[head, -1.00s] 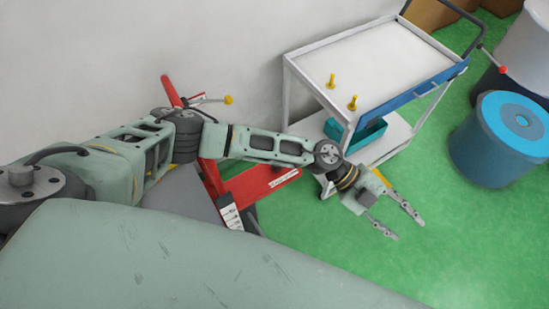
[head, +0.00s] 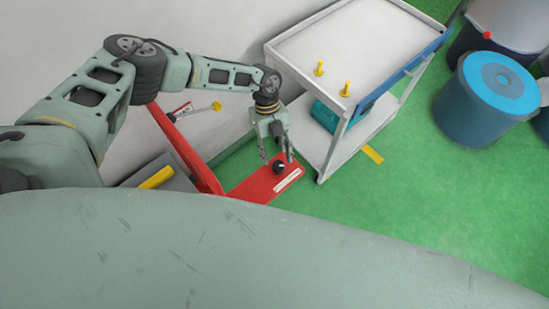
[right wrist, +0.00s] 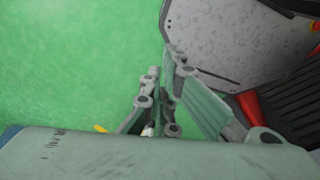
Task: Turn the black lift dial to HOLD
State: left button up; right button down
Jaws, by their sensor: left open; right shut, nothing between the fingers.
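The black lift dial (head: 279,168) sits on a red panel (head: 243,191) low beside the white cart. A white label strip (head: 287,180) lies along the panel's edge; its lettering is too small to read, and I cannot tell where the dial points. My left gripper (head: 277,159) is open and points down over the panel, its fingertips on either side of the dial. I cannot tell whether they touch it. My right gripper (right wrist: 162,66) is shut and empty in the right wrist view, above green floor. It is not seen in the head view.
A white cart (head: 345,47) with two yellow pegs and a teal bin (head: 327,116) below stands close on the right. A lever with a yellow knob (head: 216,106) rises behind the panel. Blue drums (head: 478,107) stand far right. Green floor (head: 420,200) is open in front.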

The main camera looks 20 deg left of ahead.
aim_at(276, 164)
pick_arm(q)
jog(key=shift+x, duration=1.9)
jog(key=shift+a+f, duration=0.15)
jog(key=shift+f, duration=0.3)
jog(key=c, duration=0.8)
jog(key=shift+c, duration=1.1)
pick_arm(e)
jog(key=shift+s+d+r, duration=0.3)
jog(key=shift+s, duration=0.15)
